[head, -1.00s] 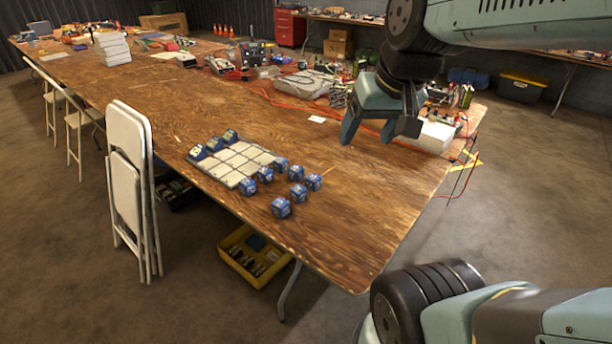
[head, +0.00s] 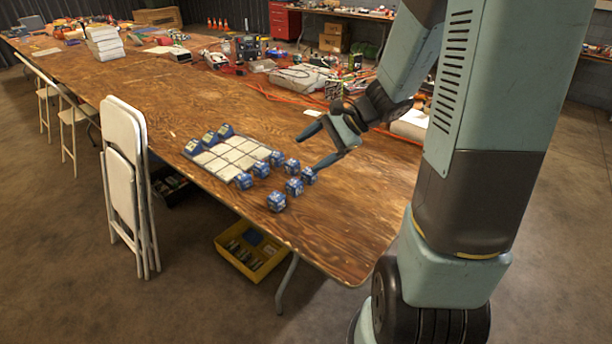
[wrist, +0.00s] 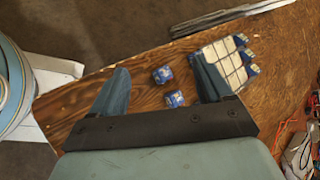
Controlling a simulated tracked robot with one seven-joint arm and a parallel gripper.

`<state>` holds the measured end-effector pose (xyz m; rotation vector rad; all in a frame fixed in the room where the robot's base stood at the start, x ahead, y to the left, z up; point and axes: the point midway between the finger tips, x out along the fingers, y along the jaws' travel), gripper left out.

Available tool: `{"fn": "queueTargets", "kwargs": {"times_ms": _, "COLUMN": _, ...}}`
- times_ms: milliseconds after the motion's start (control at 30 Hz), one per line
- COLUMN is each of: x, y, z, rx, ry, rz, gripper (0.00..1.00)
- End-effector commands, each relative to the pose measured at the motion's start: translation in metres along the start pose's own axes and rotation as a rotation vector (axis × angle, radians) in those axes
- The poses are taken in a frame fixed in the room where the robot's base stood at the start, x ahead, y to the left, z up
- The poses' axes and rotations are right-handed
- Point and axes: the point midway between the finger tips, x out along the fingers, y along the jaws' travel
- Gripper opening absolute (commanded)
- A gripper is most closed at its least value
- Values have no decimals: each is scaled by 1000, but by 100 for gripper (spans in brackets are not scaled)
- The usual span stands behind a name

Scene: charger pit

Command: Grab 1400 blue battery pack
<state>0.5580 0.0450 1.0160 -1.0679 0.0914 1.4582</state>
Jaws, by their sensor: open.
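Several small blue battery packs stand on the wooden table, some loose, such as the front one (head: 277,201) and one behind it (head: 294,187). Others sit by the near right edge of a white grid tray (head: 231,157). Labels are too small to read, so I cannot tell which is 1400. My gripper (head: 314,149) is open and empty, above the table just right of the packs. In the wrist view, two blue packs (wrist: 162,75) (wrist: 175,98) show between the spread fingers of my gripper (wrist: 160,84). The tray (wrist: 228,62) is partly hidden behind the right finger.
Three blue blocks (head: 209,138) line the tray's far left edge. Cables and equipment (head: 300,78) clutter the table's far side. Folded white chairs (head: 128,180) lean at the left edge. A yellow bin (head: 250,250) is under the table. The table's near right is bare.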

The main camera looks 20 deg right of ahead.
Motion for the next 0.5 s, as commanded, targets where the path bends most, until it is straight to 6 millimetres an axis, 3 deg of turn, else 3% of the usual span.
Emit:
{"fn": "queueTargets", "kwargs": {"times_ms": 267, "x": 24, "y": -5, "z": -74, "rx": 353, "ry": -69, "rz": -208, "gripper": 79}}
{"fn": "queueTargets", "kwargs": {"times_ms": 500, "x": 38, "y": 5, "z": -147, "rx": 656, "ry": -92, "rz": -398, "gripper": 79}}
